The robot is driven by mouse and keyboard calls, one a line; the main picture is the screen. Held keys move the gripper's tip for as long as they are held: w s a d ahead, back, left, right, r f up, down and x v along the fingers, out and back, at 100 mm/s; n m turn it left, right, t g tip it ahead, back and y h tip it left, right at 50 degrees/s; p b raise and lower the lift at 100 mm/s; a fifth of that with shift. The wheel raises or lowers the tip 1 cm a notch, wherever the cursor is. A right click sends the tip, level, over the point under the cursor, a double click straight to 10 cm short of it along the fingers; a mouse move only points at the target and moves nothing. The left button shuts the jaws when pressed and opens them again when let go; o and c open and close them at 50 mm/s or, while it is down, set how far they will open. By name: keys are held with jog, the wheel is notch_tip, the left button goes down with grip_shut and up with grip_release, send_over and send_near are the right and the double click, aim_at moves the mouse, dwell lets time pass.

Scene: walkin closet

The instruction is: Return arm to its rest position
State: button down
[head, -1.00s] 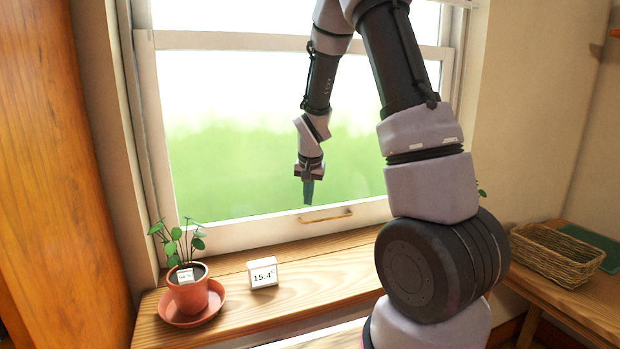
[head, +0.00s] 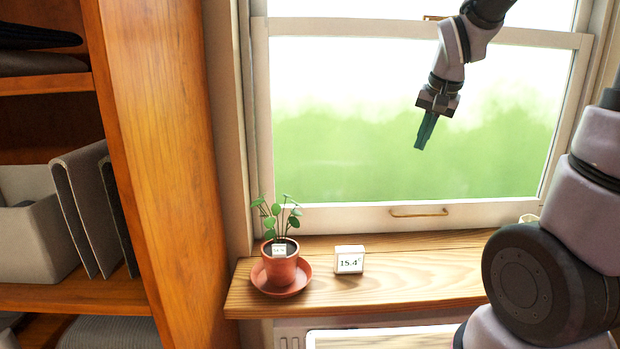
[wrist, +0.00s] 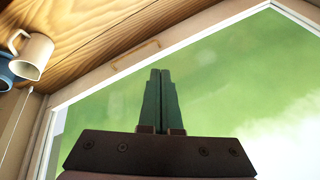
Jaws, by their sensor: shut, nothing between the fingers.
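My gripper (head: 426,130) hangs in front of the window at the upper right of the head view, its fingers pointing down and a little left. It is well above the wooden sill and touches nothing that I can see. In the wrist view its two dark green fingers (wrist: 160,100) lie side by side, shut and empty. My arm rises from the lower right of the head view, and its upper part runs out of the picture at the top.
A potted plant (head: 280,265) on a saucer and a small white display (head: 349,260) reading 15.4 stand on the sill (head: 410,275). A wooden shelf unit (head: 165,150) is at the left. The wrist view shows a cream mug (wrist: 33,57) beside a blue one (wrist: 6,75).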

jog(key=s+a+r+t, duration=0.1)
jog(key=s+r, duration=0.3)
jog(key=s, duration=0.4)
jog(key=s+a+r+n+t+y, duration=0.1)
jog(key=s+r, duration=0.2)
jog(key=s, duration=0.4)
jog(key=shift+s+a+r+n, duration=0.25)
jog(key=shift+s+r+n, duration=0.05)
jog(key=shift+s+r, duration=0.05)
jog(key=shift+y, duration=0.3)
